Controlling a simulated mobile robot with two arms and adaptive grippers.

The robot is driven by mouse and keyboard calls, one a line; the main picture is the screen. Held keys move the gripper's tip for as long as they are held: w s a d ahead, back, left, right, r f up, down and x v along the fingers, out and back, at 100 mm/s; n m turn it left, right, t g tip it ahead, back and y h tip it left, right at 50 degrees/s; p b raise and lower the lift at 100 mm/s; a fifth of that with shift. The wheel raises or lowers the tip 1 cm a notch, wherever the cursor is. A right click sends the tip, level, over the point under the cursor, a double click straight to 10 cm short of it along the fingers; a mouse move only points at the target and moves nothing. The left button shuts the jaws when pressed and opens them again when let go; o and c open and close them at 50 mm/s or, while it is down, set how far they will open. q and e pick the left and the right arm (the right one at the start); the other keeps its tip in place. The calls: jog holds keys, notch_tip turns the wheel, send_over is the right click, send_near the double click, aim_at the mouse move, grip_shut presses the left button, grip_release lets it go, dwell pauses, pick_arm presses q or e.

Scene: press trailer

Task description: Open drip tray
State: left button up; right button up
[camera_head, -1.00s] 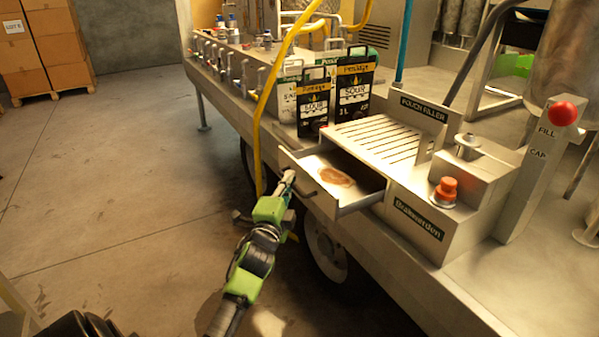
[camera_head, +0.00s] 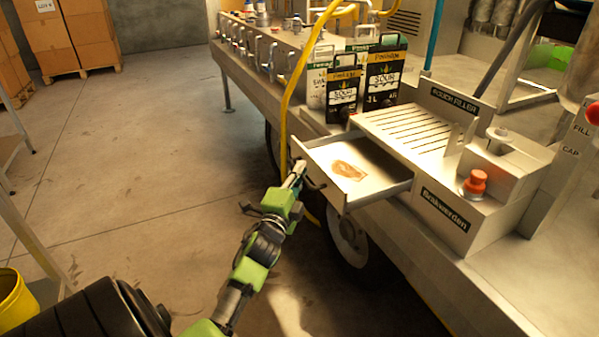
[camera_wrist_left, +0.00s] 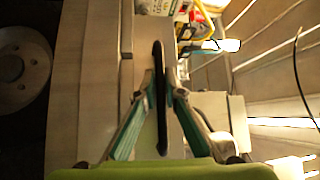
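The drip tray (camera_head: 338,192) is a grey metal drawer, pulled out well from under the slotted top (camera_head: 408,128) of the pouch filler. A brown stain (camera_head: 349,170) shows on its floor. Its dark handle (camera_wrist_left: 160,100) is on the front face. My left gripper (camera_head: 299,172) is at the tray's front; in the left wrist view its fingers (camera_wrist_left: 158,88) close on the handle from both sides. Part of the handle is hidden behind the fingers in the head view. My right gripper is not in view.
A yellow hose (camera_head: 285,105) hangs beside the tray's left corner. Black-and-white pouches (camera_head: 383,78) stand behind the tray. A red-orange knob (camera_head: 475,182) sits right of it. A trailer wheel (camera_head: 350,240) is below. The floor to the left (camera_head: 150,150) is clear.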

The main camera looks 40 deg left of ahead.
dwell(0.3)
pick_arm(q)
jog(key=v, duration=1.2)
jog(key=shift+f, duration=0.15)
